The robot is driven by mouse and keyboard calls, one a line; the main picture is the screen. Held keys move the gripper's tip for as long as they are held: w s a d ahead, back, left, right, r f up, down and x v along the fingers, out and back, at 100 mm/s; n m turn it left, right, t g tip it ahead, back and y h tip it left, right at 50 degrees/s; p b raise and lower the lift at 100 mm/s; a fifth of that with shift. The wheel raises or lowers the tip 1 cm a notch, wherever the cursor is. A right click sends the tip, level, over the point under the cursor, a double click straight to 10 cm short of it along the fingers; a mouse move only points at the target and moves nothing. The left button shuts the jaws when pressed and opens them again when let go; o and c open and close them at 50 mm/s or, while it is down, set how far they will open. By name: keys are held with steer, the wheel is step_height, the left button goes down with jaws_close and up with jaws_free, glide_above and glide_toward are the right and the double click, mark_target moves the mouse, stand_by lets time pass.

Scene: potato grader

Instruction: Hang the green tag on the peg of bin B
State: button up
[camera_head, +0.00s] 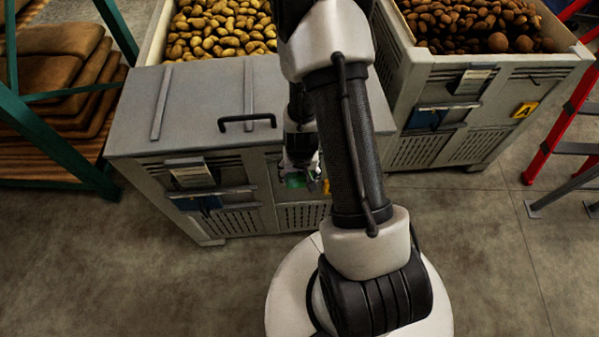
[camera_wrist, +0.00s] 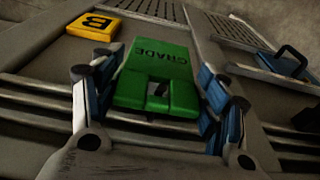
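The green tag (camera_wrist: 158,75), lettered GRADE, fills the space between the fingers of my gripper (camera_wrist: 160,82) in the wrist view. The blue pads lie along its two side edges, and my gripper looks shut on it. The tag has a dark opening; a small dark shape shows in it, and I cannot tell whether this is the peg. The yellow B sign (camera_wrist: 95,25) is on the bin front beside the tag. In the head view my gripper (camera_head: 302,180) and the tag (camera_head: 296,181) are at the front of the lidded bin (camera_head: 185,95), partly behind my arm.
A black handle (camera_head: 247,122) stands on the lid. A second bin (camera_head: 490,72) full of brown potatoes stands to the right, with a red ladder (camera_head: 562,110) beyond. Stacked sacks (camera_head: 60,65) behind a green frame (camera_head: 60,145) are at left. The floor in front is clear.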

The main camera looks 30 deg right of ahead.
steer(key=o, duration=0.4)
steer(key=shift+o, duration=0.2)
stand_by(0.3)
